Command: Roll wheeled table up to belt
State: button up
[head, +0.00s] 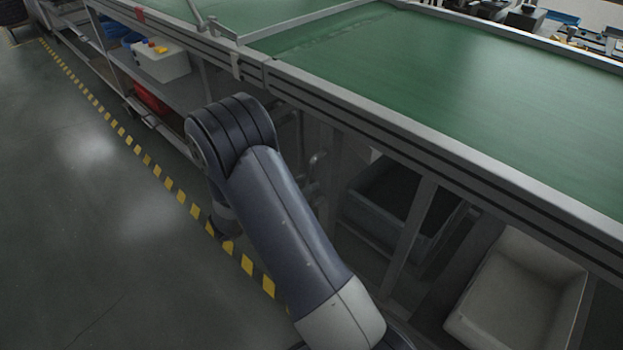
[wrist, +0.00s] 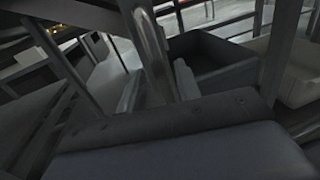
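The green belt (head: 460,85) runs across the top of the head view, edged by grey metal rails. No wheeled table can be clearly picked out in either view. My arm reaches up from the bottom of the head view, bends at a dark elbow and drops in front of the belt's frame. Its end is mostly hidden there. In the wrist view, two pale upright pieces beyond a dark block look like the fingers of my gripper (wrist: 158,90). A grey metal post stands behind or between them; I cannot tell whether they touch it.
Under the belt are a dark bin (head: 385,235), a pale bin (head: 520,300) and metal legs. A white box with buttons (head: 160,62) and a red bin (head: 152,100) are at the left. A yellow-black floor stripe (head: 172,183) runs alongside. The floor (head: 70,220) left of it is clear.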

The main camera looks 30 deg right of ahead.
aim_at(312, 182)
jog(key=s+a, duration=0.1)
jog(key=a, duration=0.7)
jog(key=shift+s+d, duration=0.1)
jog(key=d, duration=0.3)
jog(key=w+d, duration=0.1)
jog(key=d, duration=0.6)
jog(key=shift+w+d, duration=0.25)
jog(key=shift+w, duration=0.05)
jog(key=shift+s+d, duration=0.15)
jog(key=shift+s, duration=0.2)
jog(key=shift+w, duration=0.1)
